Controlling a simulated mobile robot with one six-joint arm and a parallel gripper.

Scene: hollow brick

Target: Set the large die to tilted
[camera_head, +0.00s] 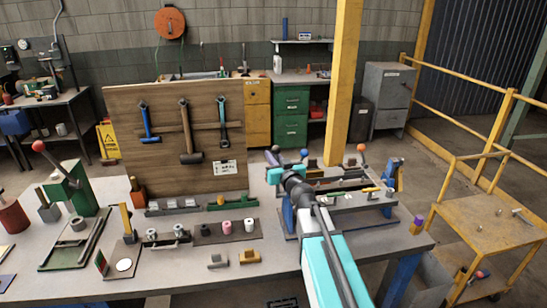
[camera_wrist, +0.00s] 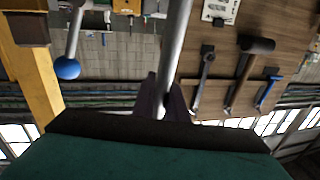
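I cannot make out for certain which object is the large die. In the wrist view, a bare silver lever rod (camera_wrist: 176,45) runs from the top edge down between the two dark fingers of my gripper (camera_wrist: 163,88). The fingers lie close on both sides of it, and its end is hidden near the gripper body. To the left stands another lever with a blue ball (camera_wrist: 67,68), apart from the fingers; the head view also shows a blue ball (camera_head: 304,153). There my teal wrist covers much of the fixture, and the fingertips are hidden.
A green press (camera_head: 75,188) is at left. Small blocks and cylinders fill the bench middle. An orange-ball lever (camera_head: 361,148) stands right of my arm. A yellow cart (camera_head: 478,225) is at right.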

